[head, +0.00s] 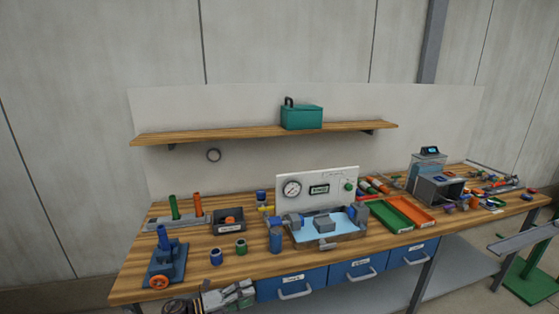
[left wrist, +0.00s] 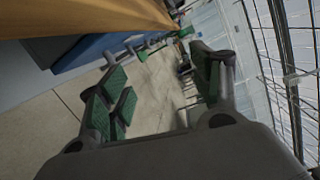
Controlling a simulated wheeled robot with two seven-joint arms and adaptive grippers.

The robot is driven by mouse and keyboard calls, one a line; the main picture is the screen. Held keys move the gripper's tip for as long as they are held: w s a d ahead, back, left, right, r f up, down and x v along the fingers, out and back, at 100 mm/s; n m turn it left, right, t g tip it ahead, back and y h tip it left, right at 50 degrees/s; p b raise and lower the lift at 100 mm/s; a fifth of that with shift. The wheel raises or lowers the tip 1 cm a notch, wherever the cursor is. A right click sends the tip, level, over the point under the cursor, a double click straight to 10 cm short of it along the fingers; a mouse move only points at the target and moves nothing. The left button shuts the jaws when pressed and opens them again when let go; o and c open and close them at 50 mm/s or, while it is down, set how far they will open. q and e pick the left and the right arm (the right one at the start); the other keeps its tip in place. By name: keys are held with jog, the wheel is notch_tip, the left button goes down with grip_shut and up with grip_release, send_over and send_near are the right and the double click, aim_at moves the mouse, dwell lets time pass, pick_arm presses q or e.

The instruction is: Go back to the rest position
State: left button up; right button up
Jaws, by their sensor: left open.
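My left gripper (head: 232,294) shows at the bottom edge of the head view, in front of the workbench (head: 130,283) and left of the blue drawers. In the left wrist view my left gripper (left wrist: 158,85) has its two green-padded fingers spread wide with nothing between them. The floor shows through the gap. Most of my left arm is cut off by the bottom of the head view. My right gripper is in neither view.
Blue drawers (head: 352,271) with handles hang under the bench front, close to my left gripper. A shelf (head: 230,134) holds a teal box (head: 301,117).

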pick_arm(q)
jog(key=s+a+f+n+t+y, duration=0.1)
jog(key=a+f+n+t+y, duration=0.25)
jog(key=f+n, duration=0.4)
jog(key=s+a+f+n+t+y, duration=0.25)
jog(key=a+f+n, duration=0.2)
jog(key=f, duration=0.55)
jog(key=s+a+f+n+g+y, duration=0.1)
jog(key=s+a+f+n+y, duration=0.2)
jog(key=s+f+n, duration=0.4)
jog(key=s+a+f+n+g+y, duration=0.2)
jog(key=s+f+y, duration=0.15)
jog(key=f, duration=0.55)
jog(key=s+f+n+g+y, duration=0.1)
jog(key=s+f+n+g, duration=0.2)
jog(key=s, duration=1)
jog(key=s+a+f+n+g, duration=0.1)
jog(key=s+f+n+g, duration=0.2)
jog(key=s+f, duration=0.6)
jog(key=s+f+n+g+y, duration=0.1)
jog(key=s+f+n+g, duration=0.2)
jog(key=s, duration=1.6)
notch_tip(320, 180, down, 3)
jog(key=shift+a+r+n+y, duration=0.1)
jog(key=shift+a+n+y, duration=0.25)
jog(key=shift+n, duration=0.25)
